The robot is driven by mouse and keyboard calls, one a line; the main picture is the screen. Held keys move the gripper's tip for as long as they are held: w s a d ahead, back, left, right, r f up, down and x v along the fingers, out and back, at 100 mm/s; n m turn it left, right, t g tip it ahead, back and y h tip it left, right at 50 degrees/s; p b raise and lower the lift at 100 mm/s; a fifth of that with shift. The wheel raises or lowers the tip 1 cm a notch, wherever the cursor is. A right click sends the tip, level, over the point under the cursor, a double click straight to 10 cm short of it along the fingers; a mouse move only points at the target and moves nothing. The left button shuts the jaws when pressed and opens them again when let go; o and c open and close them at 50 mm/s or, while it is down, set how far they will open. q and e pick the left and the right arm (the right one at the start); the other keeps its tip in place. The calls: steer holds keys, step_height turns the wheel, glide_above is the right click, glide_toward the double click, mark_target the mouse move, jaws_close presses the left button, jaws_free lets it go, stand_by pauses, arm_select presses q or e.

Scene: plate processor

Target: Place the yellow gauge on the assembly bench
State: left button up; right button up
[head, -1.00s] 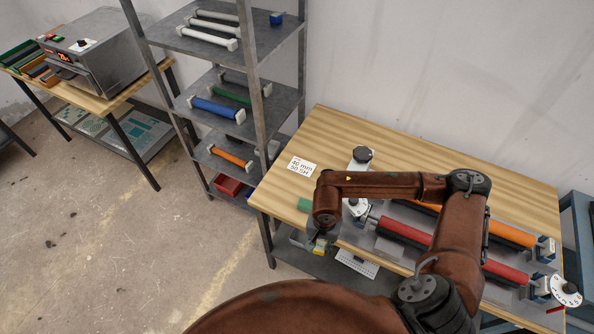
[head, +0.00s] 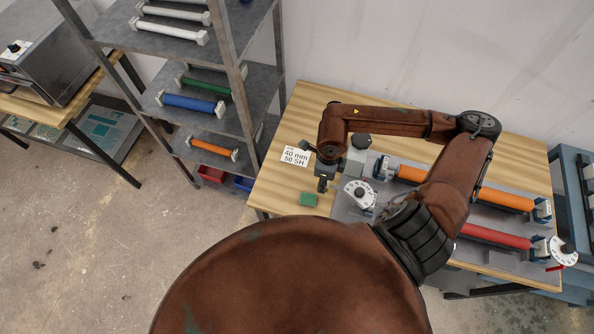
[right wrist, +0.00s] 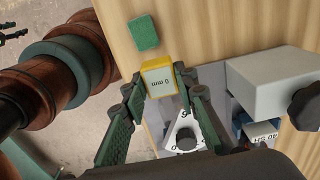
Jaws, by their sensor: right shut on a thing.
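My right gripper (head: 322,186) is over the left part of the wooden assembly bench (head: 282,192). In the right wrist view, my right gripper (right wrist: 161,84) is shut on the yellow gauge (right wrist: 149,65), a small block with a pale face marked in mm. The gauge is between the two fingertips; I cannot tell its height over the bench. In the head view I cannot make the gauge out clearly. A small dark claw shape at the left edge of the right wrist view may be my left gripper (right wrist: 14,36); its opening is unclear.
A green block (head: 309,200) lies on the bench close to my right gripper. A sign reading 40 mm 50 SH (head: 295,156) is to its left. A fixture with a white dial (head: 360,195) and orange and red rollers (head: 497,236) fills the right side. A grey shelf (head: 205,90) stands left.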

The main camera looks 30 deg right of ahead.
steer(key=w+a+f+p, duration=0.1)
steer(key=w+a+f, duration=0.15)
steer(key=w, duration=0.45)
steer(key=p, duration=0.1)
glide_above(298, 181)
steer(key=f, duration=0.5)
steer(key=shift+s+d+f, duration=0.1)
steer(key=shift+s+d, duration=0.05)
steer(key=shift+s, duration=0.25)
steer(key=shift+w+f, duration=0.4)
steer(key=shift+f, duration=0.15)
step_height(298, 181, down, 2)
steer(key=shift+f+p, duration=0.1)
steer(key=shift+p, duration=0.6)
steer(key=shift+f, duration=0.45)
steer(key=shift+f, duration=0.1)
steer(key=o, duration=0.7)
steer(key=shift+f, duration=0.1)
steer(key=o, duration=0.5)
steer(key=shift+c, duration=0.2)
